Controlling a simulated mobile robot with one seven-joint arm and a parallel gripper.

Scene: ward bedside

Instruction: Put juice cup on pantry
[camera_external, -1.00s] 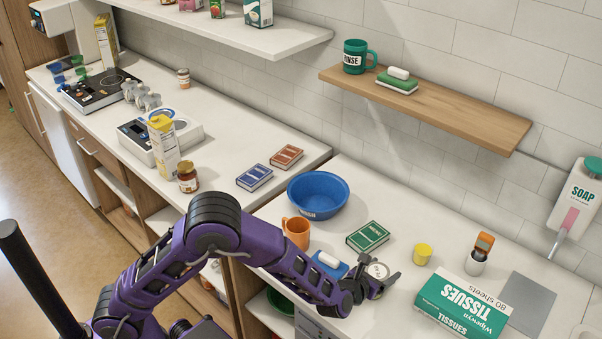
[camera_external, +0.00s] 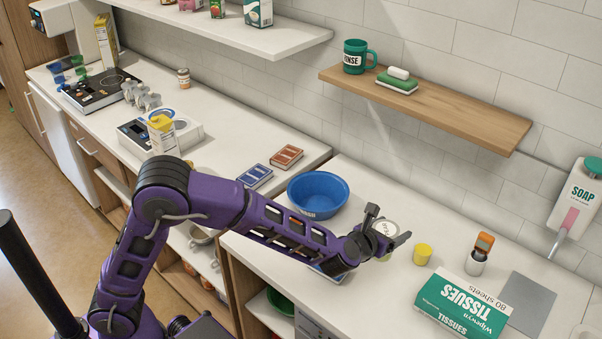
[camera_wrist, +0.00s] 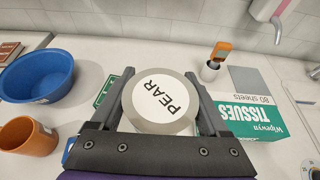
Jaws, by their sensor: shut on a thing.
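The juice cup (camera_external: 386,229) has a pale round lid marked PEAR, which fills the middle of the wrist view (camera_wrist: 158,100). My gripper (camera_external: 390,224) is shut on it, with one finger on each side. The cup is held above the right counter, and most of its body is hidden below the lid. No pantry is labelled in view. A white wall shelf (camera_external: 290,42) with cartons and a pink item is at the upper left.
A blue bowl (camera_external: 318,195), yellow cup (camera_external: 422,254), tissue box (camera_external: 460,304) and thermometer holder (camera_external: 476,264) stand on the right counter. A wooden shelf (camera_external: 450,110) bears a green mug (camera_external: 357,56) and a sponge. An orange mug (camera_wrist: 28,134) is beside the bowl.

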